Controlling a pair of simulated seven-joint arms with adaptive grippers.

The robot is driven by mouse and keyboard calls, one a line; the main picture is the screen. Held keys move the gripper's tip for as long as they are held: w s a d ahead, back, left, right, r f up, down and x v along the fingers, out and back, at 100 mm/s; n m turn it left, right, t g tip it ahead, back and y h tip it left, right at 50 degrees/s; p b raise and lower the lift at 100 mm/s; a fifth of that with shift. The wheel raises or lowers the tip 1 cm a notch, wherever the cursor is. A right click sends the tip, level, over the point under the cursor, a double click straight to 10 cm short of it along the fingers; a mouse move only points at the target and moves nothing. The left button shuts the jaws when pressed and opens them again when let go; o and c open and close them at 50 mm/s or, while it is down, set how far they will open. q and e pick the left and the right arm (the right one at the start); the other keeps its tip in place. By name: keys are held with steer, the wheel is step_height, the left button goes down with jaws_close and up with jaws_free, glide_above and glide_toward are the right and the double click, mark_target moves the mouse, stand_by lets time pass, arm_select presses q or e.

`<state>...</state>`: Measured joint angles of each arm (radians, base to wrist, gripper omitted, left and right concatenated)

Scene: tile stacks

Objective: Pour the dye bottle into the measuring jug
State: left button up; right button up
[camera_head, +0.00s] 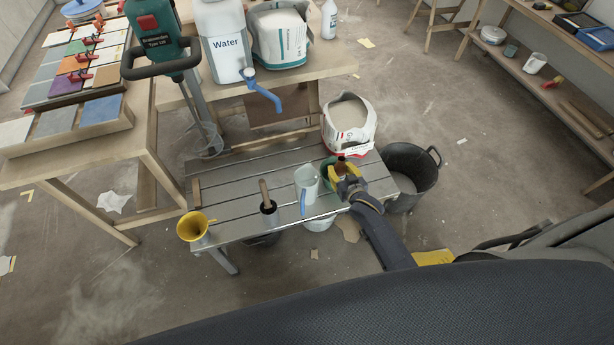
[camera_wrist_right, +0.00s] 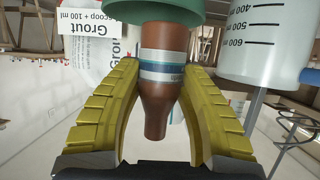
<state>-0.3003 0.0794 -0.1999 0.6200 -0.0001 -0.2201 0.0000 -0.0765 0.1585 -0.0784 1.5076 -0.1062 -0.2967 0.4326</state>
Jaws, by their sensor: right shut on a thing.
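My right gripper (camera_head: 340,178) has its yellow fingers around the small brown dye bottle (camera_head: 341,168) at the right part of the slatted metal bench. In the right wrist view the brown bottle (camera_wrist_right: 161,95), with a white and blue banded label, is between the two fingers (camera_wrist_right: 165,110), narrow neck toward the picture's bottom. Its wide end is by a green round thing (camera_wrist_right: 165,10); contact is unclear. The measuring jug (camera_head: 307,182), pale with a blue handle, stands on the bench just left of the gripper. The jug's graduated wall (camera_wrist_right: 255,45) also shows in the right wrist view. My left gripper is not in view.
A yellow funnel (camera_head: 194,228) and a dark pot with a wooden-handled tool (camera_head: 266,197) are left on the bench (camera_head: 235,170). A grout bag (camera_head: 350,125) stands behind, a black bucket (camera_head: 412,178) to the right. A water canister (camera_head: 222,45) is on the back table.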

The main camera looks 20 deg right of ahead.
steer(key=shift+w+f, duration=0.15)
steer(key=shift+f, duration=0.25)
steer(key=shift+w+a+r, duration=0.15)
steer(key=shift+w+a, duration=0.1)
steer(key=shift+a, duration=0.05)
steer(key=shift+w+a+r, duration=0.2)
steer(key=shift+a+r, duration=0.1)
steer(key=shift+r, duration=0.2)
steer(key=shift+a+n, duration=0.1)
steer(key=shift+n, duration=0.2)
steer(key=shift+a+r+n+h, duration=0.4)
steer(key=shift+n+h, duration=0.35)
steer(key=shift+n, duration=0.4)
steer(key=shift+a+r+n+h, duration=0.25)
steer(key=shift+r+n+h, duration=0.2)
steer(key=shift+n+h, duration=0.55)
steer(key=shift+a+r+n+h, duration=0.35)
steer(key=shift+r+n+h, duration=0.15)
steer(key=shift+n, duration=0.85)
steer(key=shift+f+t, duration=0.1)
steer(key=shift+t, duration=0.2)
steer(key=shift+d+r+n+h, duration=0.2)
steer(key=shift+r+n+h, duration=0.3)
steer(key=shift+n, duration=0.2)
